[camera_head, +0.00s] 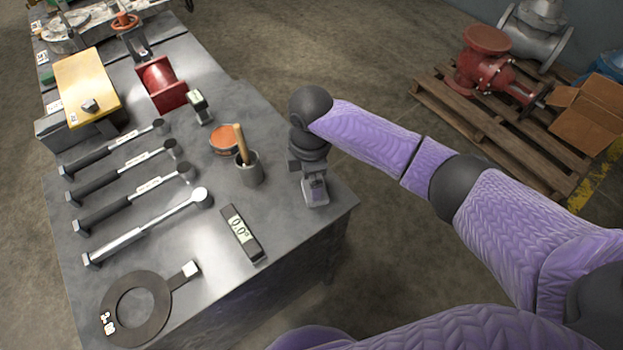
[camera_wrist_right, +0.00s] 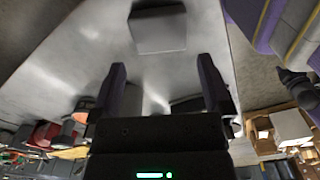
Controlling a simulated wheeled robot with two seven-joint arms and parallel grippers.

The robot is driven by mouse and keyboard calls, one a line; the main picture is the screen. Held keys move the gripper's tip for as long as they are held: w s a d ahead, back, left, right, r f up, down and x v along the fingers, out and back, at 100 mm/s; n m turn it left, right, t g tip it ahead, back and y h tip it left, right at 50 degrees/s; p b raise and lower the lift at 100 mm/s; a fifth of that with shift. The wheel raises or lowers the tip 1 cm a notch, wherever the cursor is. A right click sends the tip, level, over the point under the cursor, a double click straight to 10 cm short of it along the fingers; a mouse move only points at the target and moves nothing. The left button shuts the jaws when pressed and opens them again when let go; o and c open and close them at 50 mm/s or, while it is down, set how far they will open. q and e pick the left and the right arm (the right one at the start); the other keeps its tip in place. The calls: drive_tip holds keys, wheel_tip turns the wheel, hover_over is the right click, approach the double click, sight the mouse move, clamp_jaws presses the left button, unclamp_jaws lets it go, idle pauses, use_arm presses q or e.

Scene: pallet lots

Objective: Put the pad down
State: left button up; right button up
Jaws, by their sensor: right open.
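A small grey block, apparently the pad (camera_head: 316,191), is at the right edge of the grey workbench (camera_head: 290,235). It also shows in the right wrist view as a grey block (camera_wrist_right: 158,29) on the bench top. My right gripper (camera_head: 314,176) points down just above it in the head view. In the wrist view its two dark fingers (camera_wrist_right: 162,70) are spread with nothing between them, and the block lies beyond the fingertips. The gripper hides part of the block in the head view. My left gripper is not in view.
On the bench are a digital level (camera_head: 242,233), a cup with a brush (camera_head: 249,170), an orange tin (camera_head: 225,139), several wrenches (camera_head: 150,226) and a ring gauge (camera_head: 112,297). A pallet (camera_head: 500,135) with a red valve (camera_head: 485,62) stands on the floor at right.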

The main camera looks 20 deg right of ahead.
drive_tip(key=shift+r+p, duration=1.35)
drive_tip(key=shift+r, duration=2.45)
drive_tip(key=s+a+f+m+t+y, duration=0.1)
drive_tip(key=s+a+f+m+y, duration=0.35)
drive_tip(key=s, duration=0.65)
drive_tip(key=s+d+m+t+h, duration=0.2)
drive_tip(key=s+d+m+h, duration=0.3)
drive_tip(key=s+d+m, duration=0.55)
drive_tip(key=s+a+f+g+p, duration=0.1)
drive_tip(key=s+f+p, duration=0.2)
drive_tip(key=f+p, duration=0.55)
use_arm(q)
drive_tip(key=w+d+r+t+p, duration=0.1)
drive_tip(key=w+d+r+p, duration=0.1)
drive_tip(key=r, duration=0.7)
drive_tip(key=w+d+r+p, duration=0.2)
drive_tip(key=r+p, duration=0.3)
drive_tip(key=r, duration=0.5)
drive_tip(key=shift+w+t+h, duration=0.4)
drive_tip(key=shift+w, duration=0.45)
use_arm(e)
drive_tip(key=s+d+f, duration=0.1)
drive_tip(key=s+f, duration=0.1)
drive_tip(key=s, duration=0.4)
drive_tip(key=s+d+f+g, duration=0.1)
drive_tip(key=s+f, duration=0.1)
drive_tip(key=s, duration=0.5)
drive_tip(key=shift+d+f, duration=0.15)
drive_tip(key=shift+d, duration=0.15)
